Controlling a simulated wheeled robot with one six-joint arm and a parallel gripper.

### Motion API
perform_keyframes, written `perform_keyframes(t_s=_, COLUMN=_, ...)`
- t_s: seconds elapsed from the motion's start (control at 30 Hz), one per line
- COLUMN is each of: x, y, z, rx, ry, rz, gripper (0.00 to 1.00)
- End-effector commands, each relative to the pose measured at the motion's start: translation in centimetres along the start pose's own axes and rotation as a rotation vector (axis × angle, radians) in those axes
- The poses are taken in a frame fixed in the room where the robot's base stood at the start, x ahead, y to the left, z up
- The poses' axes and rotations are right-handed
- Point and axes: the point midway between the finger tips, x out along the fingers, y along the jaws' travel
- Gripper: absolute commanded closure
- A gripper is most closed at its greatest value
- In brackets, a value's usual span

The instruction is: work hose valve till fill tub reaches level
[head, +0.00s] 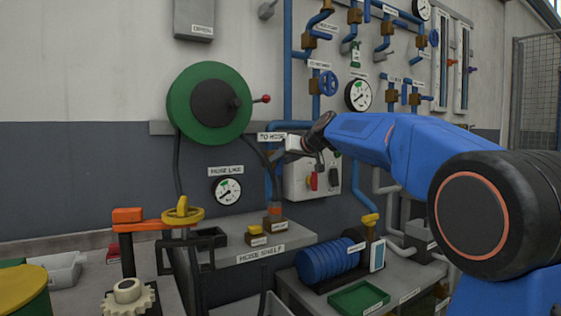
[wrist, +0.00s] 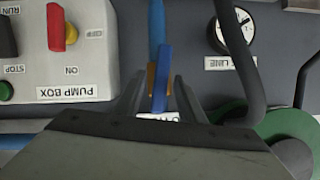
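My gripper (wrist: 161,78) points at the wall, its two dark fingers apart. A blue lever (wrist: 163,75) on a brass-coloured valve body (wrist: 151,78) shows between the fingers; I cannot tell whether they touch it. A label under the lever is mostly hidden. In the head view my gripper (head: 279,157) is just below the "TO HOSE" label (head: 271,137), and the lever cannot be made out there. A fill tub cannot be identified for certain; a yellow-topped green drum (head: 24,290) is cut off at the lower left.
The pump box (wrist: 75,60) with a red switch is beside the gripper. A gauge (wrist: 232,35) and the green hose reel (head: 180,105) are on the wall. A dark hose hangs close to the gripper. The hose shelf (head: 262,250) below holds small brass-coloured fittings.

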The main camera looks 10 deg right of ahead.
Motion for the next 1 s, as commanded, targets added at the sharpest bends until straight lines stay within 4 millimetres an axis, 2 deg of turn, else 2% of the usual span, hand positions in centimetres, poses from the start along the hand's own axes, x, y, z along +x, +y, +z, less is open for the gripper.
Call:
perform_keyframes(t_s=0.2, x=1.40, y=-0.04, z=-0.01, rx=0.000, ry=0.000, rz=0.000, gripper=0.64)
perform_keyframes(t_s=0.47, x=1.50, y=-0.04, z=-0.02, rx=0.000, ry=0.001, rz=0.000, gripper=0.64)
perform_keyframes(t_s=0.5, x=1.50, y=-0.04, z=-0.02, rx=0.000, ry=0.001, rz=0.000, gripper=0.66)
perform_keyframes(t_s=0.63, x=1.49, y=-0.03, z=-0.01, rx=0.000, ry=0.001, rz=0.000, gripper=0.98)
perform_keyframes(t_s=0.67, x=1.49, y=-0.03, z=-0.01, rx=0.000, ry=0.001, rz=0.000, gripper=1.00)
perform_keyframes(t_s=1.0, x=1.47, y=0.04, z=0.00, rx=0.032, ry=0.000, rz=-0.013, gripper=1.00)
